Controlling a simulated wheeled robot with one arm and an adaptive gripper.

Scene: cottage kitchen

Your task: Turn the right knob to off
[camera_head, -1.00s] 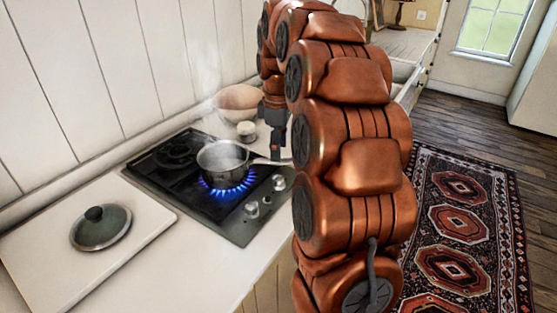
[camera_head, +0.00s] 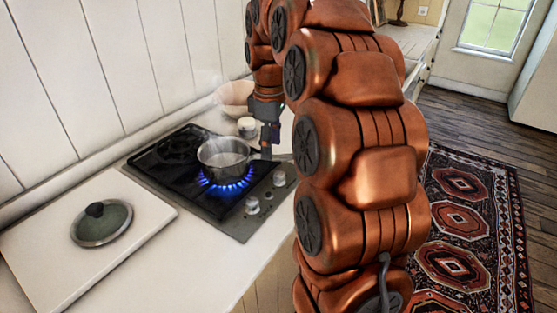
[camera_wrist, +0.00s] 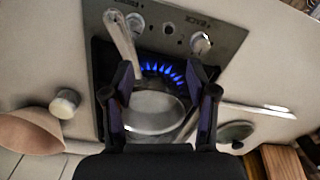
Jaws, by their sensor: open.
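The stove's front panel carries two silver knobs. The one nearer the bowl (camera_head: 279,178) is close to the pan handle and also shows in the wrist view (camera_wrist: 134,22). The other knob (camera_head: 252,206) is nearer the lid and shows in the wrist view (camera_wrist: 200,42). My gripper (camera_head: 266,153) is low beside the pan, near its handle. In the wrist view my gripper (camera_wrist: 160,75) is open, its fingers framing the pan and blue flame. It appears empty and is apart from both knobs.
A steaming saucepan (camera_head: 223,154) stands over a lit blue burner, its handle (camera_wrist: 120,45) reaching across the panel. A lid (camera_head: 101,222) lies on a white board to the left. A bowl (camera_head: 235,94) and a small jar (camera_head: 247,126) stand behind the stove.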

